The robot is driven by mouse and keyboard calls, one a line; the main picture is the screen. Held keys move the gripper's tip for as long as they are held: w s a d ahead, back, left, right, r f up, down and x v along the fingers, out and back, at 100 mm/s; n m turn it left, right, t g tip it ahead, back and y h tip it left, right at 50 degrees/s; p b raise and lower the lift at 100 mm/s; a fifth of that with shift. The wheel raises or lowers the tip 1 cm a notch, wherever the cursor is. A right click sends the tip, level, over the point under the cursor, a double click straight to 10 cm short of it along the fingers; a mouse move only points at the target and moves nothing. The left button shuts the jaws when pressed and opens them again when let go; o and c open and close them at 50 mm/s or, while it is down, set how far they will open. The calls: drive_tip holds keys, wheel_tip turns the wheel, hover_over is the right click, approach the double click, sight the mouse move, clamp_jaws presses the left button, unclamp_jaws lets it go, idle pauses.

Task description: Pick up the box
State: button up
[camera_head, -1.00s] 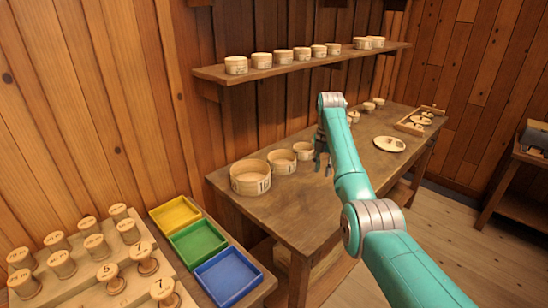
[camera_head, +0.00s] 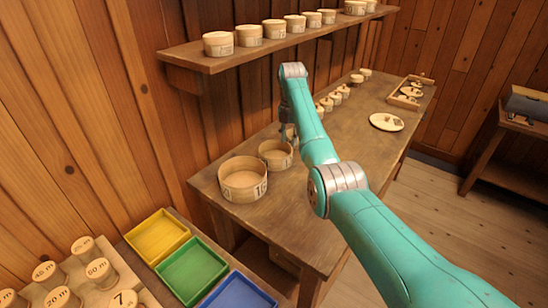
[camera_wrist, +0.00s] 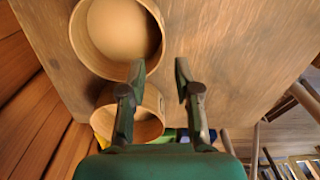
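Two open round wooden boxes stand on the workbench in the head view. The larger box (camera_head: 243,185), marked 16, is near the bench's left end, and a smaller box (camera_head: 275,154) is just behind it to the right. My gripper (camera_head: 289,138) is low at the smaller box's far right side, partly hidden by my arm. In the wrist view my gripper (camera_wrist: 160,72) is open, with bare bench between its fingers. One finger overlaps the edge of the nearer round box (camera_wrist: 118,38). Another box (camera_wrist: 136,122) shows below, partly behind that finger. I cannot tell whether anything touches.
Several lidded round boxes (camera_head: 249,35) stand on the wall shelf above the bench. Small boxes (camera_head: 327,104), a plate (camera_head: 386,121) and a tray (camera_head: 395,101) are farther along the bench. Yellow (camera_head: 157,236), green (camera_head: 192,269) and blue trays (camera_head: 238,293) lie at lower left beside spools (camera_head: 97,272).

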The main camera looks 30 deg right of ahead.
drive_tip(key=f, duration=0.8)
drive_tip(key=shift+d, duration=0.25)
clamp_jaws()
